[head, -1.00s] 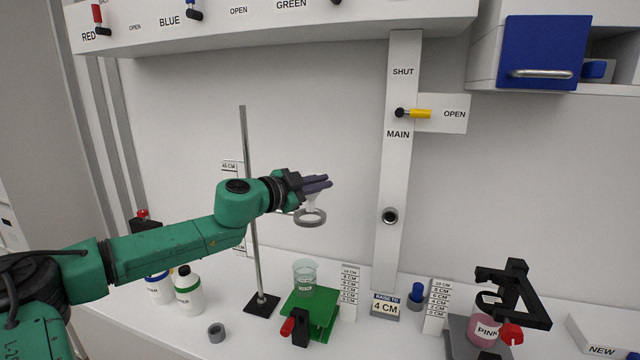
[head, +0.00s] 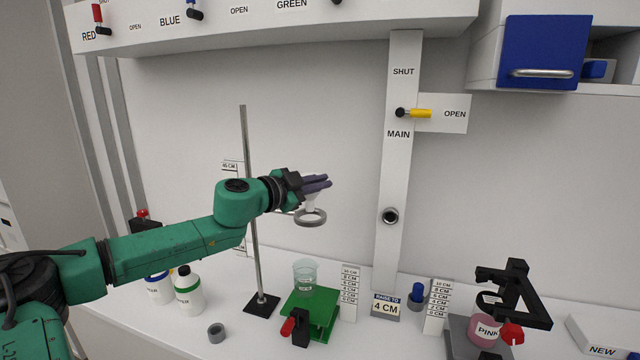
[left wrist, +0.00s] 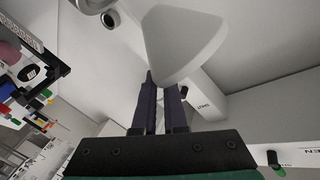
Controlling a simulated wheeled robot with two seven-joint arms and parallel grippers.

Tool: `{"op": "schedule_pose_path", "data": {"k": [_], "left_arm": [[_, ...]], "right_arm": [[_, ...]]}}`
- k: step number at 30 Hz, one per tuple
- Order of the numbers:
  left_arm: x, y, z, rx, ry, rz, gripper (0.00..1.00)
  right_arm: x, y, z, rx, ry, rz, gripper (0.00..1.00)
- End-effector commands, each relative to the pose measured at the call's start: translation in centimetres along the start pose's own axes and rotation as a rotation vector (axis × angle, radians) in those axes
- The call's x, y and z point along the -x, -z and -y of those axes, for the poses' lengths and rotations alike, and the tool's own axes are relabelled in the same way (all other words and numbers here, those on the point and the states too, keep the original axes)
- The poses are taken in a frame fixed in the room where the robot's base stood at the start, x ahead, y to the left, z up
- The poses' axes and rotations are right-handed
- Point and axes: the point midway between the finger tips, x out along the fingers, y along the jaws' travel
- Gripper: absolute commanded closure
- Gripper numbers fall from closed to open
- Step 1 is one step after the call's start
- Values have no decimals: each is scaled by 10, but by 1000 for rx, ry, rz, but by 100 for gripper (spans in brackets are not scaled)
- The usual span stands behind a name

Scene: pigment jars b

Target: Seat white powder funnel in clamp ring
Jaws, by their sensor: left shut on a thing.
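The white powder funnel (head: 311,201) is small and partly hidden by my fingers in the head view. It shows large as a pale cone in the left wrist view (left wrist: 182,42). My left gripper (head: 325,184) is shut on the funnel, with its dark fingers pointing right. The grey clamp ring (head: 310,218) is on an arm from the upright stand rod (head: 252,190). The funnel is right at the ring, its lower part overlapping the ring's far edge in the picture. I cannot tell whether it sits inside the ring. My right gripper is not in view.
Below the ring, a glass beaker (head: 305,274) stands on a green platform (head: 322,316). White bottles (head: 188,292) stand at left near a small grey ring (head: 216,333). A black holder (head: 520,295) stands over a pink jar (head: 484,331) at right. The air right of the ring is clear.

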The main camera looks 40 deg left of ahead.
Motion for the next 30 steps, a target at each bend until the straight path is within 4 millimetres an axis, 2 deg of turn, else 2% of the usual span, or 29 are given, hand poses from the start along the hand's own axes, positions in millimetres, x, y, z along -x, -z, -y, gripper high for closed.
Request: {"op": "schedule_pose_path", "data": {"k": [14, 30], "left_arm": [[0, 0, 0, 2, 2, 4, 100], [-1, -11, -9, 1, 2, 4, 100]], "right_arm": [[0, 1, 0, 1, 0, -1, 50], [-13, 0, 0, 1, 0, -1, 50]]}}
